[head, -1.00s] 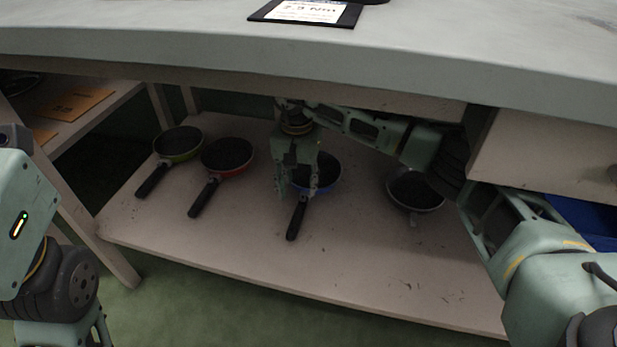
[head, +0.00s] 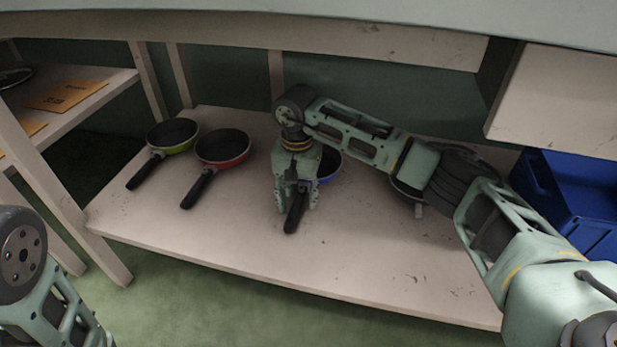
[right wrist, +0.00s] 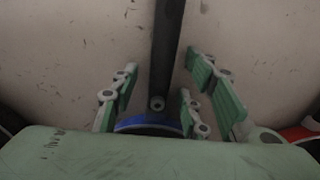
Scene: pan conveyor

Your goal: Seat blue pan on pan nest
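The blue pan (head: 330,164) rests on the low shelf under the counter, its bowl partly hidden behind my right gripper. Its dark handle (head: 293,217) points toward the shelf's front edge. My right gripper (head: 298,205) reaches down over the handle, one finger on each side. In the right wrist view, the handle (right wrist: 167,50) runs between the spread fingers (right wrist: 165,90) with gaps on both sides, and a strip of blue rim (right wrist: 150,125) shows below. My left gripper is not in view; only part of my left arm shows. I cannot make out a pan nest.
A red pan (head: 222,147) and a green pan (head: 172,134) sit left on the low shelf (head: 230,235). A pan (head: 400,189) at right is mostly hidden by my right arm. A blue bin (head: 570,205) stands at right. The counter edge (head: 300,28) overhangs.

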